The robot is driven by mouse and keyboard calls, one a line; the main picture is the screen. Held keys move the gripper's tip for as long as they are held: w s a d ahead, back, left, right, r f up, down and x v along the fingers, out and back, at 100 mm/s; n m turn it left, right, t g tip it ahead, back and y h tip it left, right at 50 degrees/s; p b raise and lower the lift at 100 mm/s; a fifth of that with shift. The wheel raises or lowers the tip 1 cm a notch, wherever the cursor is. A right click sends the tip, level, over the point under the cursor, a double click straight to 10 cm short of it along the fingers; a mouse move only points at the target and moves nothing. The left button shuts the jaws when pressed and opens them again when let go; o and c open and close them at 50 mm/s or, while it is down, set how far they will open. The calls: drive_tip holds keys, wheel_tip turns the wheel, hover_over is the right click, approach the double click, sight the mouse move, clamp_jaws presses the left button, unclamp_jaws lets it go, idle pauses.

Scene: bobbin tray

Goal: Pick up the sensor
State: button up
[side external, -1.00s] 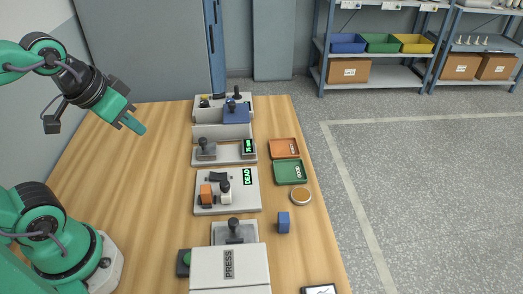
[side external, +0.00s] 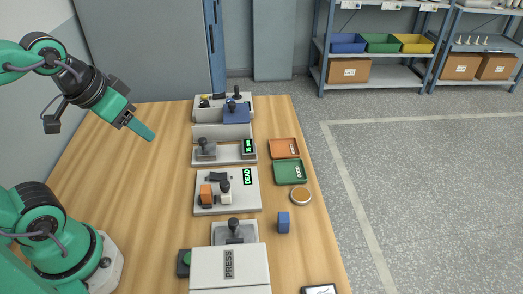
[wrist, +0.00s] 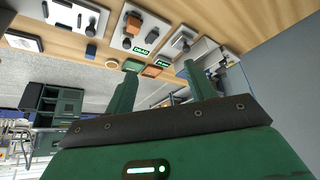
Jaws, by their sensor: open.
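My gripper (side external: 142,130) hangs in the air over the bare left part of the table, well apart from every object. In the wrist view its two fingers (wrist: 160,72) are spread with nothing between them. No part is clearly marked as the sensor. Candidates are the small blue block (side external: 284,222) standing alone on the right of the table, and the white and dark upright part (side external: 225,192) on the plate with the DEAD display. The blue block also shows in the wrist view (wrist: 91,50).
The DEAD plate (side external: 208,207) also carries an orange block (side external: 206,193). An orange tray (side external: 284,149), a green GOOD tray (side external: 290,172) and a round dish (side external: 301,196) line the right side. The PRESS box (side external: 230,270) is in front. The table's left side is clear.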

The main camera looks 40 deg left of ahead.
drive_tip(key=m+g, duration=0.5)
drive_tip(key=m, duration=0.4)
hover_over(204, 188)
wheel_tip(204, 188, down, 13)
drive_tip(key=shift+s+a+f, duration=0.1)
drive_tip(key=shift+s+a, duration=0.05)
drive_tip(key=shift+d+f+g, duration=0.2)
drive_tip(key=shift+f+g, duration=0.1)
drive_tip(key=shift+f, duration=0.2)
drive_tip(key=shift+f, duration=1.3)
